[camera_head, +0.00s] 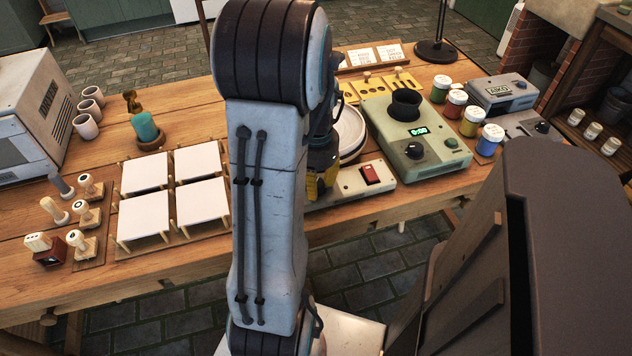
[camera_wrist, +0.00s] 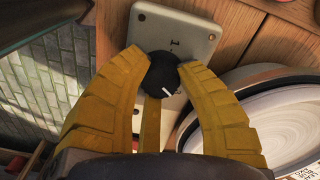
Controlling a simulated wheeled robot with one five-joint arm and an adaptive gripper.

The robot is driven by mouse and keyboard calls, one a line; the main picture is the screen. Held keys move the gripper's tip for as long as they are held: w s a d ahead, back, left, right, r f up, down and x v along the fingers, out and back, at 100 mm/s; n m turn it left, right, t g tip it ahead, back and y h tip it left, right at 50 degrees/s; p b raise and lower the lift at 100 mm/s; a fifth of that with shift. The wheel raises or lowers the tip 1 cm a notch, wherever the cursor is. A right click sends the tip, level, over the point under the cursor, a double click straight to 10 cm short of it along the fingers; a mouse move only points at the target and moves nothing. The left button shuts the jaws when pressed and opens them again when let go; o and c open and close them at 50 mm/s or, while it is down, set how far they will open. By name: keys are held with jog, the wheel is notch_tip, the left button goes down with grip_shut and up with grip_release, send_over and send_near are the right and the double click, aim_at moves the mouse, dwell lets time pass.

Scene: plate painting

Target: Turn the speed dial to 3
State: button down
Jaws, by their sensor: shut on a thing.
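The speed dial (camera_wrist: 158,78) is a round black knob with a white pointer line on a pale control box (camera_wrist: 203,24). My gripper (camera_wrist: 162,68) has its yellow fingers closed around the knob in the wrist view. The pointer line slants toward the lower right of that view. One small mark, perhaps a 1, shows above the knob; other marks are hidden or unreadable. In the head view my gripper (camera_head: 322,180) is over the left part of the control box (camera_head: 350,182), which has a red switch (camera_head: 371,173). My arm and gripper hide the dial there.
A round pale wheel (camera_head: 351,136) stands just behind the box and also shows in the wrist view (camera_wrist: 295,85). A green machine (camera_head: 440,170) with its own knob is to the right. White tiles (camera_head: 205,200) and stamps (camera_head: 88,215) lie to the left.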

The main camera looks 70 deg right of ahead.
jog(key=shift+a+f+m, duration=0.1)
jog(key=shift+m, duration=0.3)
jog(key=c, duration=0.8)
grip_release()
jog(key=shift+r, duration=0.2)
notch_tip(320, 180, up, 12)
jog(key=shift+f, duration=0.1)
dwell(0.7)
